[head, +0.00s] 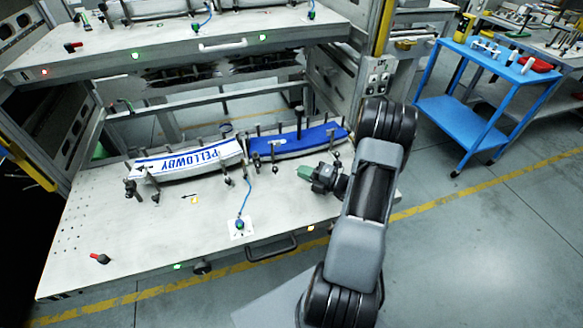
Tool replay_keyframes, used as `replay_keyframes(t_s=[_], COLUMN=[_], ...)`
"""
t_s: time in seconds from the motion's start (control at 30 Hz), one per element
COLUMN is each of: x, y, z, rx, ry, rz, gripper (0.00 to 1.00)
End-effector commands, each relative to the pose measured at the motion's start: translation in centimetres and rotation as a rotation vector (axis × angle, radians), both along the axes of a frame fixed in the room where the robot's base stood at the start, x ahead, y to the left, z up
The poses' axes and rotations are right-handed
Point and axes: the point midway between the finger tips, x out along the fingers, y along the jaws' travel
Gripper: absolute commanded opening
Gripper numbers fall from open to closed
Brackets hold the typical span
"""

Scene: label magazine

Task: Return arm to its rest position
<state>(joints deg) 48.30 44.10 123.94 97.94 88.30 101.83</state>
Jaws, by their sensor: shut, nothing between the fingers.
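My arm (365,215) reaches up from the bottom of the head view and bends left at its top. My gripper (306,175) is at the end of the wrist, above the right part of the grey work table (130,235). It looks small and partly dark here; its fingers are hard to make out, and it appears shut with nothing in it. It is in front of the blue label stack (295,143) and looks apart from it. A white label stack with blue "PELLOWBY" lettering (190,160) lies to the left, between upright pins.
An upper shelf (180,40) of the machine overhangs the table's back. A post and control box (377,75) stand behind my arm. A blue cart (475,95) is at the right. A blue cable (245,200) and a front handle (272,248) are near the table's edge.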

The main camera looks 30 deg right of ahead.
Motion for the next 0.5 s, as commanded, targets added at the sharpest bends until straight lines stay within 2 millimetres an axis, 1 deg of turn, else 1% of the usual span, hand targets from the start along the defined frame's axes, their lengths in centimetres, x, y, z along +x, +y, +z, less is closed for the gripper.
replay_keyframes(t_s=[0.03, 0.2, 0.4, 0.47, 0.5], x=[-0.5, -1.3, -1.4, -1.2, -1.2], y=[-0.3, -0.8, -0.8, 0.4, 1.7], z=[0.0, 0.0, 0.0, 0.9, 1.7], rx=[-0.001, 0.000, 0.000, -0.066, -0.136], ry=[-0.001, 0.000, 0.000, -0.022, -0.047], rz=[-0.002, 0.002, 0.004, 0.062, 0.123], gripper=[0.00, 0.00, 0.00, 0.00, 0.00])
